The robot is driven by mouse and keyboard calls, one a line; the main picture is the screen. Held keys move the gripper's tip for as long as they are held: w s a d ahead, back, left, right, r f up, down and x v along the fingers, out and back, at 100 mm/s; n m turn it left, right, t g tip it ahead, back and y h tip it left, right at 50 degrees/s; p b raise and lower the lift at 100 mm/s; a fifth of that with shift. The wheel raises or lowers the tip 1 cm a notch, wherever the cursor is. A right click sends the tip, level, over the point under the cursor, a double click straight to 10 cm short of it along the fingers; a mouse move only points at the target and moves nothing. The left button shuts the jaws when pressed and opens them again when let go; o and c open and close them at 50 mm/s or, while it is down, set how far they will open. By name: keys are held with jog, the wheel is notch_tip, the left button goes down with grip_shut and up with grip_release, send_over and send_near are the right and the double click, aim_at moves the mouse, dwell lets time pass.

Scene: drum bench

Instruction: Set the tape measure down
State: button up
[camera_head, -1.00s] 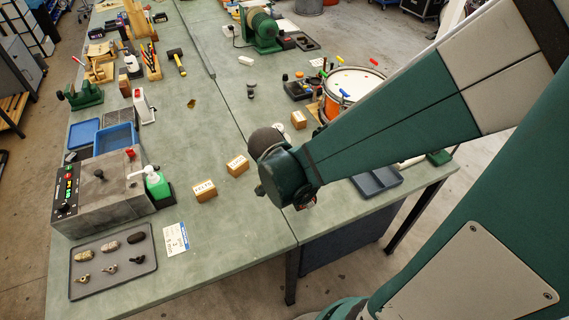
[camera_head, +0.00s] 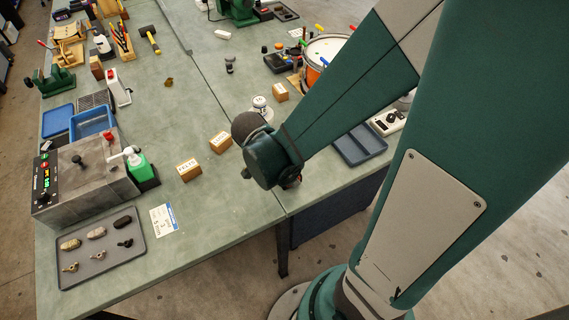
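I cannot make out a tape measure in this view. The end part of my arm, a dark green rounded joint, hangs over the front part of the green bench (camera_head: 200,205), and my gripper is hidden behind or below it. A small bit of something reddish shows at the joint's lower right edge, too small to tell. A white round object (camera_head: 262,104) with dark marks stands on the bench just behind the joint; I cannot tell what it is.
Two small labelled wooden blocks (camera_head: 188,168) (camera_head: 221,141) stand left of my arm, a third (camera_head: 280,92) behind it. A grey tray (camera_head: 68,278) with small parts lies front left. A blue-grey tray (camera_head: 372,157) and drum (camera_head: 318,52) are right.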

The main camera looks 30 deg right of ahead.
jog(key=shift+f, duration=0.2)
jog(key=o, duration=1)
jog(key=shift+r, duration=0.3)
jog(key=shift+p+v, duration=1.5)
jog(key=shift+v, duration=4.45)
